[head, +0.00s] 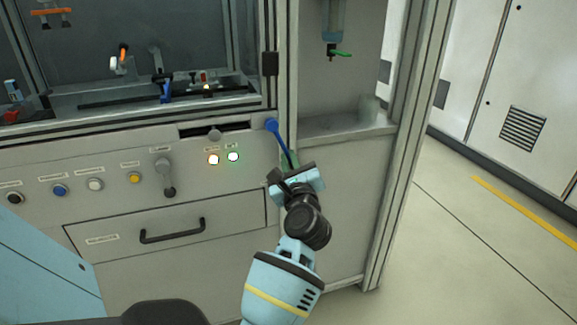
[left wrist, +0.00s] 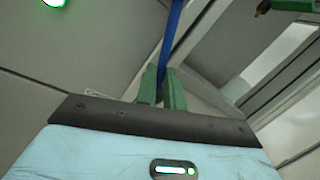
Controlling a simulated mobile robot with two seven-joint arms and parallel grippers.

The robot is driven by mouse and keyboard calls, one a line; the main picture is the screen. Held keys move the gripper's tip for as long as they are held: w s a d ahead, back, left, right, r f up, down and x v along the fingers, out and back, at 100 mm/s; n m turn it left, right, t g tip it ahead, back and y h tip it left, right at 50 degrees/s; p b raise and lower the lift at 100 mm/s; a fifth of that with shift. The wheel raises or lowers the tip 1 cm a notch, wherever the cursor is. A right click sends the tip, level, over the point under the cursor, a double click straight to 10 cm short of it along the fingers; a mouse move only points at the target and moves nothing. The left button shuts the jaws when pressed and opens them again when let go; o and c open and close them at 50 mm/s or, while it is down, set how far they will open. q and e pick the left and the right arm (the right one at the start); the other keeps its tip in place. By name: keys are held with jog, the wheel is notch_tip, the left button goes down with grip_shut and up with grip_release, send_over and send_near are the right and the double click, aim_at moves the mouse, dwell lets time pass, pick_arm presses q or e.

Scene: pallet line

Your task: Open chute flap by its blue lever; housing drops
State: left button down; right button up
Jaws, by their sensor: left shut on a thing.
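The blue lever (head: 280,139) has its round pivot on the grey machine front, at the right end of the control panel. It slants down and to the right from there. My left gripper (head: 289,160) is shut on its lower end. In the left wrist view, the blue lever (left wrist: 172,40) runs up from between the green fingertips of my left gripper (left wrist: 161,88). I cannot make out the chute flap or the housing for certain. My right gripper is not in view.
The panel (head: 120,180) carries several buttons, a grey handle (head: 166,178) and two lit lamps. A drawer (head: 170,225) is below. Right of the lever are an open recess with a ledge (head: 340,125) and a frame post (head: 405,150). The floor (head: 480,250) at right is clear.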

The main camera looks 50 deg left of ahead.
pick_arm(q)
jog(key=shift+w+d, duration=0.1)
dwell(0.6)
jog(key=c, duration=1.5)
grip_release()
jog(key=v, duration=0.7)
jog(key=shift+d, duration=0.35)
jog(key=shift+f, duration=0.1)
